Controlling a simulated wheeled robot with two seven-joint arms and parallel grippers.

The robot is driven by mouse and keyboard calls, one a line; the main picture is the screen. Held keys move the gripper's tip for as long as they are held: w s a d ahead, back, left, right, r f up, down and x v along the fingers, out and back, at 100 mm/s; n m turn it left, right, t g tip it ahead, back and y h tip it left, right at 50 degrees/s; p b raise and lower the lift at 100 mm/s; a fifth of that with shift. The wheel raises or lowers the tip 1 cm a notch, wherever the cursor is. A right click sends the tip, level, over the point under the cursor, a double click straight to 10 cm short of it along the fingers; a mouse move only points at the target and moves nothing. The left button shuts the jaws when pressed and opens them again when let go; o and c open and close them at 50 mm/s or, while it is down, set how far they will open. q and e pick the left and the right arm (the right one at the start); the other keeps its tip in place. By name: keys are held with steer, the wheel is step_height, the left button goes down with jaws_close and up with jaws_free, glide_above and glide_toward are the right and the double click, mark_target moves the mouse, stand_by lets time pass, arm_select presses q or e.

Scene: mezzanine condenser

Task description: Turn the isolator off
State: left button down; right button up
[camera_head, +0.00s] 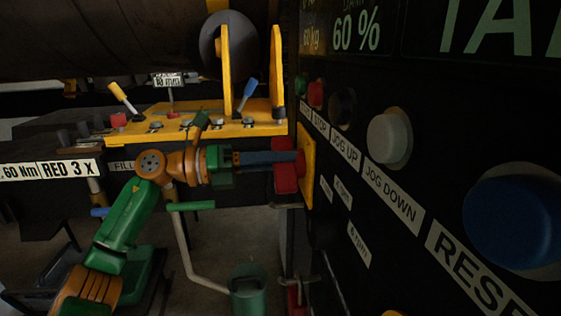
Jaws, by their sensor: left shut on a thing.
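The isolator is a red rotary handle (286,178) on a yellow plate (308,165), on the left edge of the dark control panel. My left arm, green and orange, comes in from the lower left. My left gripper (282,158) points right, level with the isolator, and its dark fingers are shut on the red handle. The fingers cover the middle of the handle, so its exact angle is hard to tell. My right gripper is not in view.
The dark panel (420,160) fills the right side, with a grey jog button (390,138) and a large blue reset button (515,220). A yellow bracket (200,122) with tools stands behind my arm. A green bucket (248,288) is below.

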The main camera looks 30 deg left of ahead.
arm_select(q)
steer(key=shift+d+f, duration=0.1)
steer(key=shift+f, duration=0.1)
steer(key=c, duration=0.6)
jaws_free()
steer(key=shift+c, duration=0.2)
steer(key=shift+r, duration=0.1)
steer(key=b+v, duration=0.2)
steer(key=v, duration=0.5)
steer(key=shift+b, duration=0.4)
steer(key=shift+s, duration=0.1)
